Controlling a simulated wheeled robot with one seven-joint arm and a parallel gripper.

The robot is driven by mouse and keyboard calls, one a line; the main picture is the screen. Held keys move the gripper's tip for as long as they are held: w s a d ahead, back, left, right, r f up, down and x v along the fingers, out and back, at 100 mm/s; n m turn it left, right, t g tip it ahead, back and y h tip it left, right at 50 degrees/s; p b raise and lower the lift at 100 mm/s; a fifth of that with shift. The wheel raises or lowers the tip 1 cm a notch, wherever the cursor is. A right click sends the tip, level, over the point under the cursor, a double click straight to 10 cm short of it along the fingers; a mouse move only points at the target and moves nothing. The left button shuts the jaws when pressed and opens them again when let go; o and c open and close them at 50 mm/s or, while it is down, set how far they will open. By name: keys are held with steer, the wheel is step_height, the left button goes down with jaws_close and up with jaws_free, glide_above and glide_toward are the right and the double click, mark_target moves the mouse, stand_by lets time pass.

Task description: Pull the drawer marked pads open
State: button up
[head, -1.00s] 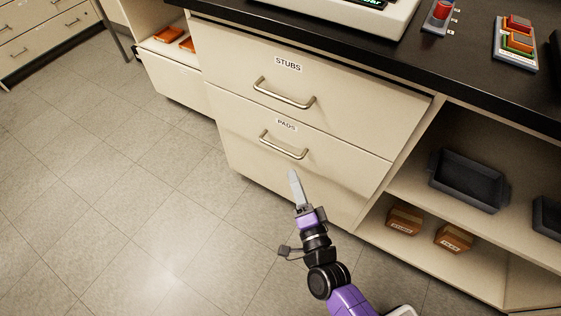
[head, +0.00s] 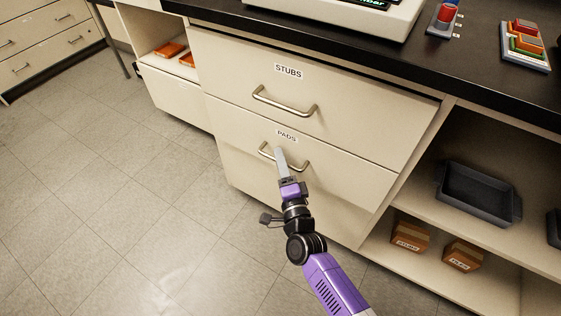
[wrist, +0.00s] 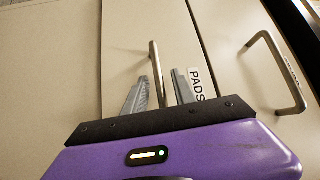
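The drawer marked PADS (head: 245,140) is the cream drawer below the STUBS drawer, and it looks shut. Its metal bar handle (head: 298,165) is partly hidden by my gripper (head: 280,150) in the head view. In the wrist view the handle (wrist: 154,60) runs between the two grey fingers of my gripper (wrist: 159,75). The fingers are apart, one on each side of the bar, with a gap on both sides. The PADS label (wrist: 196,83) is just right of the right finger.
The STUBS drawer (head: 350,120) and its handle (head: 284,104) are directly above. An open shelf at the right holds a dark tray (head: 478,192) and small brown boxes (head: 410,235). The floor (head: 120,210) to the left is clear.

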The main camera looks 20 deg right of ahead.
jaws_close()
stand_by(1.4)
